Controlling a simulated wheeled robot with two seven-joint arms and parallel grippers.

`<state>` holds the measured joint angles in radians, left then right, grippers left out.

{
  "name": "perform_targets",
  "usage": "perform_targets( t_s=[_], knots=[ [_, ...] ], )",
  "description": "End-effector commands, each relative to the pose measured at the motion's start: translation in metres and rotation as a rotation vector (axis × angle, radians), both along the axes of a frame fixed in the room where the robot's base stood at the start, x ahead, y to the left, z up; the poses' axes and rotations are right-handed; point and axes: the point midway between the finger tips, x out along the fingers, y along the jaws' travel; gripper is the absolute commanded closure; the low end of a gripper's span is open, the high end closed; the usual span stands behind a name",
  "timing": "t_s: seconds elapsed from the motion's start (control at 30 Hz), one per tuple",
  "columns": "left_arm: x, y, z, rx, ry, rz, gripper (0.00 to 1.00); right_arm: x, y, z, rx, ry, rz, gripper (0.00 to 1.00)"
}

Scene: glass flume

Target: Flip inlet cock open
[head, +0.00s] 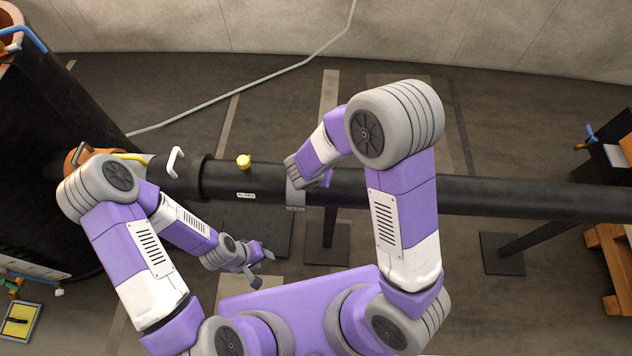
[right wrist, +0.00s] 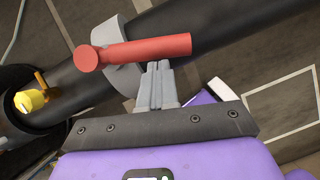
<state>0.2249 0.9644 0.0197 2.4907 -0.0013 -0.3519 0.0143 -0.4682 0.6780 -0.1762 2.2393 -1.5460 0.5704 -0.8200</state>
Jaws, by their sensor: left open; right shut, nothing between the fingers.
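A red lever handle (right wrist: 145,50) sits on a grey collar (right wrist: 119,45) around the black pipe in the right wrist view; I take it for the inlet cock. It lies at a slant to the pipe. In the head view my right arm hides the handle, and only a grey part of the fitting (head: 295,197) shows below the wrist. My right gripper (right wrist: 159,68) is shut and empty, its tips close to the handle's underside; I cannot tell whether they touch. My left gripper (head: 262,268) is open and empty, low in front of the pipe.
The long black pipe (head: 480,195) runs across the head view from a large dark tank (head: 50,120). A yellow-capped fitting (head: 243,161) and a white handle (head: 175,161) stand on it. A support post (head: 329,228) stands below. A wooden frame (head: 608,262) is at right.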

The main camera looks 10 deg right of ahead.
Motion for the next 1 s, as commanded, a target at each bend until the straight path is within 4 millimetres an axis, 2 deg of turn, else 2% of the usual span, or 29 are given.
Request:
perform_targets(
  t_s=[0.27, 1.0],
  knots=[
    [0.0, 0.0, -0.01, 0.0, 0.0, 0.0, 0.57, 0.011, -0.017, 0.0, 0.001, -0.001, 0.188, 1.0],
    [0.0, 0.0, -0.013, 0.0, 0.0, 0.0, 0.57, 0.02, -0.024, 0.001, -0.001, -0.001, 0.182, 1.0]
  ],
)
